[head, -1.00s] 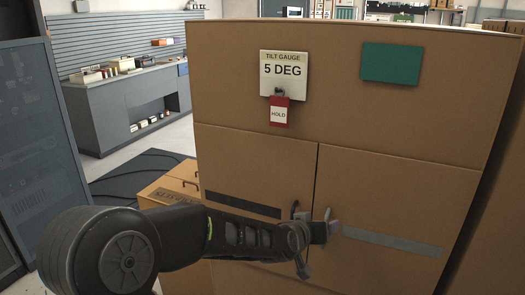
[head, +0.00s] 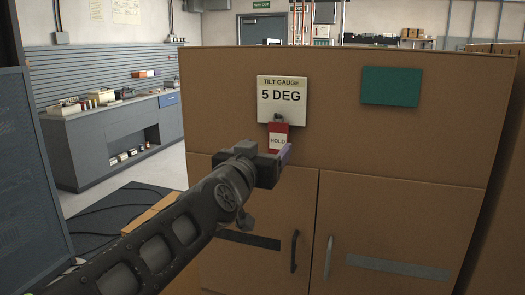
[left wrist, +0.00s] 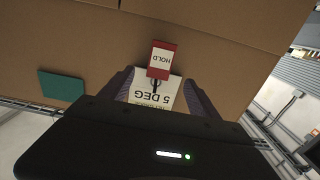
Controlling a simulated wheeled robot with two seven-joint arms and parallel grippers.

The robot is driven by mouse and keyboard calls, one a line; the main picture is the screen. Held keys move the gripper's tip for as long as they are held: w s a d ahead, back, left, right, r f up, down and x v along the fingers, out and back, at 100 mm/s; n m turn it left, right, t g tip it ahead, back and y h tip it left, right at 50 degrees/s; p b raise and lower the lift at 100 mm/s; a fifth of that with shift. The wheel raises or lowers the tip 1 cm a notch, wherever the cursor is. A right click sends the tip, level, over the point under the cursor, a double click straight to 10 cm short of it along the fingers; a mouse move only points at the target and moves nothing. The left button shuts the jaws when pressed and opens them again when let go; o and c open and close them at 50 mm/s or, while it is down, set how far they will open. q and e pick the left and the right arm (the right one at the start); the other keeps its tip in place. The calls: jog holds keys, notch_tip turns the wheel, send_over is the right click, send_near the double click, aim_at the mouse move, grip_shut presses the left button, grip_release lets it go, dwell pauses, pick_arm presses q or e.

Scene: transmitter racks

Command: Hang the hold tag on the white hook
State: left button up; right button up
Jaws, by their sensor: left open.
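The hold tag (head: 279,138) is a red tag with a white panel reading HOLD. It hangs from a small dark hook (head: 278,116) at the lower edge of the white TILT GAUGE 5 DEG plate (head: 282,94). My left gripper (head: 284,156) is just below and in front of the tag in the head view. In the left wrist view the open fingers (left wrist: 158,84) stand apart, with the tag (left wrist: 161,59) showing upside down beyond and between them. I cannot tell whether they touch it. I make out no white hook. My right gripper is not in view.
The brown cabinet (head: 240,215) has two doors with a dark handle (head: 294,251) and a grey handle (head: 328,257). A green panel (head: 391,86) is on its upper right. A grey bench (head: 110,140) stands at the back left.

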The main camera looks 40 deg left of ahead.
aim_at(278, 135)
pick_arm(q)
jog(key=shift+p+x, duration=0.75)
jog(key=shift+x, duration=3.15)
jog(key=c, duration=1.4)
jog(key=shift+s+r, duration=0.15)
jog(key=shift+r, duration=0.05)
jog(key=shift+s, duration=0.1)
jog(key=shift+s+d, duration=0.25)
jog(key=shift+s, duration=0.35)
